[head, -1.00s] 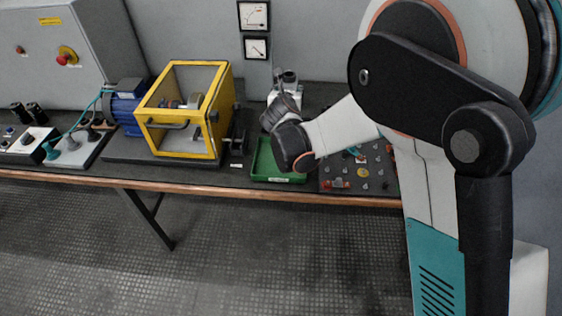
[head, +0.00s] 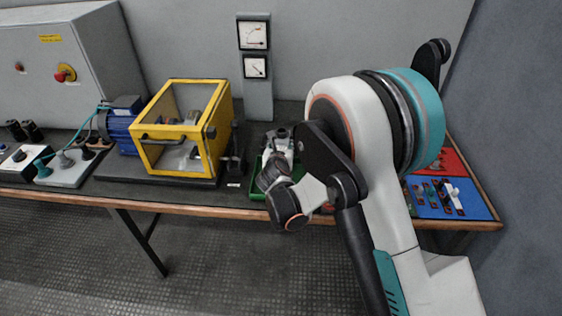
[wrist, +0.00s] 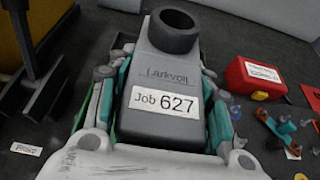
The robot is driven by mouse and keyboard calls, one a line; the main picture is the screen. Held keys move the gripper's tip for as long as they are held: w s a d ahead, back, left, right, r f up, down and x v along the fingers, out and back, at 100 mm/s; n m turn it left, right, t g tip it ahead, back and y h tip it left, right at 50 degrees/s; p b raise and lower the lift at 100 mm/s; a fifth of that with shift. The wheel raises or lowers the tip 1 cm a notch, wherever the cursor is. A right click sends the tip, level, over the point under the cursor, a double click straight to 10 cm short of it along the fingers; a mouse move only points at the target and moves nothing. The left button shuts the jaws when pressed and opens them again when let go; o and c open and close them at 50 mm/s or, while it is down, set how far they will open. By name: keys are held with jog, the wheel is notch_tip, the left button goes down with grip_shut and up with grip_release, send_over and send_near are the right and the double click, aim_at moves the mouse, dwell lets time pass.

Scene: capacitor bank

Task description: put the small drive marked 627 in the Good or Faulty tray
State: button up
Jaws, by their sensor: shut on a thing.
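The small drive (wrist: 165,75) is a grey block with a round black ring at its far end and a white label reading "Job 627" below the name "Larkvolt". My gripper (wrist: 158,85) is shut on its sides, with teal and grey fingers left and right of it in the wrist view. In the head view my gripper (head: 272,172) is over the green tray (head: 257,191), which my arm mostly hides. I cannot tell whether the drive touches the tray. A small white label (wrist: 26,149) lies on the bench at left; its word is too blurred to read.
A yellow-framed guard box (head: 184,130) and blue motor (head: 120,128) stand left of the tray. Right of the drive are a red box (wrist: 255,78) and several small loose parts. A blue board (head: 450,198) with parts lies at the bench's right end.

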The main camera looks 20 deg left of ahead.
jog(key=shift+f+b, duration=0.85)
jog(key=shift+f, duration=1.35)
jog(key=o, duration=1.5)
jog(key=shift+f, duration=0.1)
jog(key=shift+o, duration=0.2)
jog(key=shift+s+r, duration=0.1)
jog(key=shift+r, duration=0.1)
jog(key=p+v, duration=0.3)
jog(key=v, duration=0.9)
jog(key=shift+f, duration=0.1)
